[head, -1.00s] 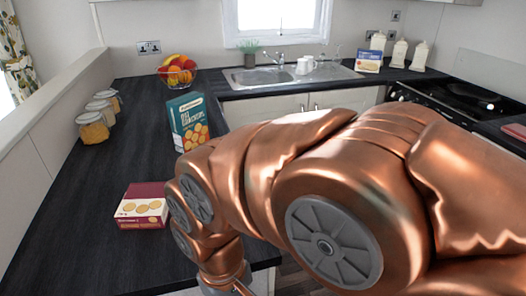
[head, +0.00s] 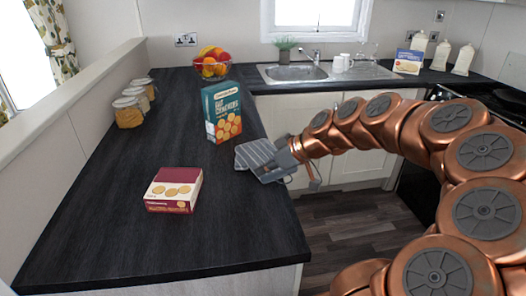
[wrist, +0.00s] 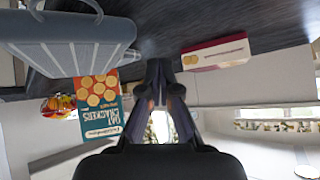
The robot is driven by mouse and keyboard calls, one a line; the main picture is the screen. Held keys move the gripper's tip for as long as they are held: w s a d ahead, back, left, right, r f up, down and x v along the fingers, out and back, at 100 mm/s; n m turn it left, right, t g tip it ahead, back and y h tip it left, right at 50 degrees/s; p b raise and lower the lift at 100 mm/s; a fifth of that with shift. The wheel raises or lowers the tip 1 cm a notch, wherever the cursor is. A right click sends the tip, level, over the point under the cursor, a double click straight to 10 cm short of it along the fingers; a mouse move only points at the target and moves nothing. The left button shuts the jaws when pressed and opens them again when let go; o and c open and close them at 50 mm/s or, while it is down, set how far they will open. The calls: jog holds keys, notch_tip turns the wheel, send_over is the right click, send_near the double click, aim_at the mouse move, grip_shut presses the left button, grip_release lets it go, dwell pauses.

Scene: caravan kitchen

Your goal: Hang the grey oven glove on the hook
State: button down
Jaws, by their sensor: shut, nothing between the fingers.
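The grey oven glove (head: 252,154) appears as a pale grey striped shape at the right edge of the dark worktop, just left of my wrist. In the wrist view, a large grey ridged shape with a loop, apparently the glove (wrist: 85,42), fills the upper left. My gripper (wrist: 163,75) is shut and empty, with its fingertips together beside the grey shape. In the head view the fingers are hard to separate from the glove, and I cannot tell whether they touch it. I see no hook in either view.
A teal cracker box (head: 222,112) stands just behind the glove. A maroon biscuit box (head: 173,190) lies nearer the front. Jars (head: 127,112) line the left, with a fruit bowl (head: 211,66) at the back. The front of the worktop (head: 120,245) is clear.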

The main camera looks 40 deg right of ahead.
jog(key=d+f+m+t+h, duration=0.1)
jog(key=d+t+h, duration=0.1)
jog(key=d, duration=0.9)
jog(key=p, duration=0.3)
send_near(257, 152)
jog(key=shift+t, duration=0.3)
jog(key=x, duration=0.4)
jog(key=r+x, duration=0.1)
jog(key=x, duration=0.1)
jog(key=shift+w+a+f, duration=0.1)
jog(key=shift+w, duration=0.25)
jog(key=shift+f, duration=0.25)
jog(key=shift+f+b, duration=0.4)
jog(key=shift+f, duration=0.05)
jog(key=shift+f+b, duration=0.15)
jog(key=shift+b, duration=0.3)
